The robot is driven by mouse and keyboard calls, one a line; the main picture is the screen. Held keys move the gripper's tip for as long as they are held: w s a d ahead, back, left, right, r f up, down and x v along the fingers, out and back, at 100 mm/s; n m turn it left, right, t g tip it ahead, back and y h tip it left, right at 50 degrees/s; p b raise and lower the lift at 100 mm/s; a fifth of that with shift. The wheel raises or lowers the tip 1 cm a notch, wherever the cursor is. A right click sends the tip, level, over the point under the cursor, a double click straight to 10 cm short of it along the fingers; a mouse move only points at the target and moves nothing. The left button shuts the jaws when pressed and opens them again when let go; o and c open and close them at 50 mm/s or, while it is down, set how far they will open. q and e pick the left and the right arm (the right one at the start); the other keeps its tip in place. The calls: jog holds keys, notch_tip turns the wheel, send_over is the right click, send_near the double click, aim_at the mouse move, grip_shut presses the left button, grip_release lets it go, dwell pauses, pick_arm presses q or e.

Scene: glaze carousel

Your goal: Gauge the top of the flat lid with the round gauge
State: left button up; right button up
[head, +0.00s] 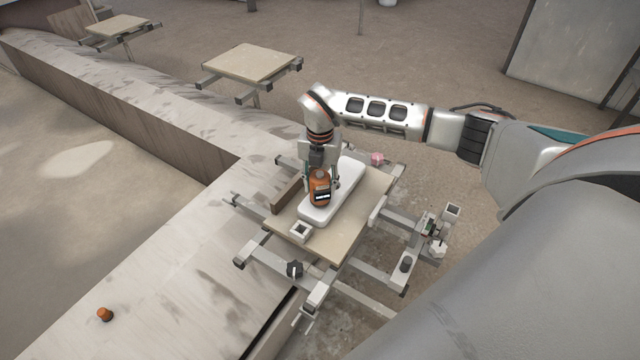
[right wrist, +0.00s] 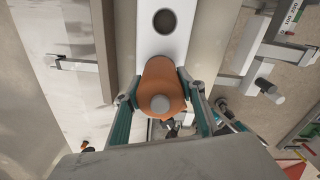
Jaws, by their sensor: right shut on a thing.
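My right gripper (head: 322,184) is shut on the round gauge (head: 320,190), an orange body with a small dark display, held upright. The gauge is over the long white slab with rounded corners, which I take for the flat lid (head: 343,190), lying on a beige board. Whether the gauge touches the lid I cannot tell. In the right wrist view, the fingers clasp the gauge (right wrist: 161,84) from both sides, and a dark round recess shows in the lid (right wrist: 148,38) beyond it. The gauge hides part of the lid. My left gripper is not in view.
The board (head: 322,243) sits on a grey metal frame. A brown bar (head: 287,190) lies left of the lid, a small white square holder (head: 300,231) in front. A pink piece (head: 377,158) is behind. A small orange item (head: 104,314) stands on the pale bench, otherwise mostly clear.

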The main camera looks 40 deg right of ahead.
jog(key=shift+f, duration=0.55)
dwell(0.4)
dwell(0.6)
jog(key=o, duration=1.2)
notch_tip(320, 180, up, 12)
jog(key=shift+r, duration=0.1)
